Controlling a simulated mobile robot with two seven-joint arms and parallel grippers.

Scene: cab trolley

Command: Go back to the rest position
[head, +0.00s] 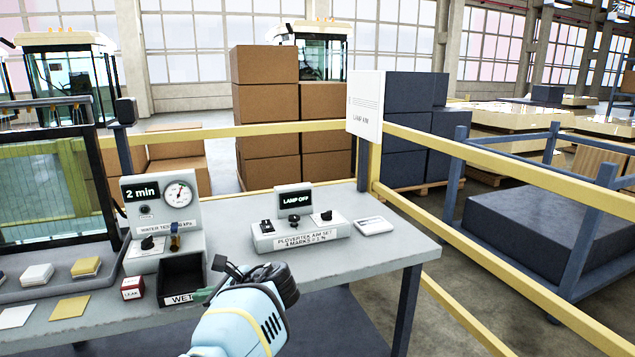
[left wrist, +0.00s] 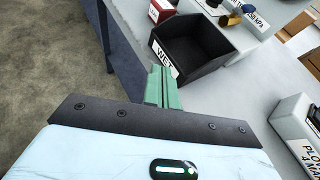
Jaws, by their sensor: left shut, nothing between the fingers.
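My left gripper (head: 203,295) shows its green fingertips at the front edge of the grey table (head: 345,265), beside the black bin marked WET (head: 181,275). Its light blue and black body hides part of the table edge. In the left wrist view the green fingers (left wrist: 160,86) are together with nothing between them. They overlap the label side of the WET bin (left wrist: 200,40) in that picture; whether they touch it I cannot tell. My right gripper is in neither view.
A red and white LEAK box (head: 132,288), a water test panel with a gauge (head: 160,207) and a lamp aim set (head: 300,235) stand on the table. Coloured pads (head: 70,308) lie at left. Yellow rails (head: 500,170) run behind. Floor shows right of the table.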

